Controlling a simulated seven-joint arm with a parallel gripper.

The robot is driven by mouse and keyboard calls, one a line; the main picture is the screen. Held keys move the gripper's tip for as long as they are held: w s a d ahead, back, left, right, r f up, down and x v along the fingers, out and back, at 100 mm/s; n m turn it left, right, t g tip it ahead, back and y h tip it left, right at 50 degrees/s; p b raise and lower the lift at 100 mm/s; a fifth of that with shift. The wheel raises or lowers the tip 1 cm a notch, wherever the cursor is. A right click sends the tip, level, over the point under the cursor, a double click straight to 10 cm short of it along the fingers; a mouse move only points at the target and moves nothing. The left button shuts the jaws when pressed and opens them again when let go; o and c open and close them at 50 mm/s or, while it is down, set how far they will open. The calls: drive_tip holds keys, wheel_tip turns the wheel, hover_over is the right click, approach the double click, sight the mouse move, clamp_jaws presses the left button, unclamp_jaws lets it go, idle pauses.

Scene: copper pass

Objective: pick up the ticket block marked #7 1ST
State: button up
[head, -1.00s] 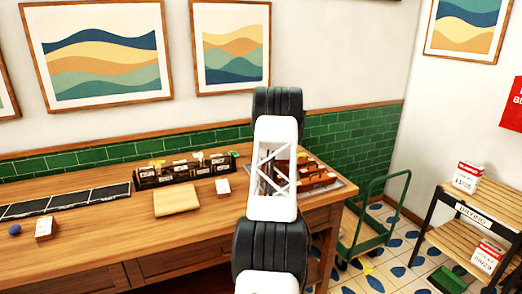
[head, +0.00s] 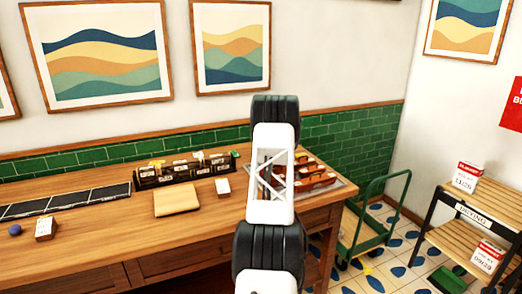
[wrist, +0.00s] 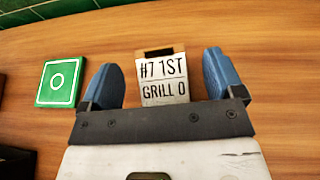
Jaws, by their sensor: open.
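The ticket block marked #7 1ST (wrist: 164,88) is in the middle of the wrist view, a wooden block with a white label that also reads GRILL 0. It rests on the wooden counter. My gripper (wrist: 168,82) is open, with one blue finger on each side of the block and a visible gap to each. The block's near end meets the dark edge of my gripper in the picture. In the head view my arm hides the gripper. A small white-labelled block (head: 222,186) stands on the counter there, but its writing is too small to read.
A green tile marked O (wrist: 58,83) lies left of my gripper. In the head view, a dark ticket rack (head: 148,180), a tan board (head: 176,201), another block (head: 45,229) and a blue ball (head: 15,230) are on the counter. A green cart (head: 372,228) stands right.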

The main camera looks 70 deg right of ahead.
drive_tip(key=shift+x, duration=1.05)
drive_tip(key=shift+c, duration=0.3)
drive_tip(key=c, duration=1)
drive_tip(key=shift+r, duration=0.1)
wheel_tip(320, 180, up, 10)
idle(0.3)
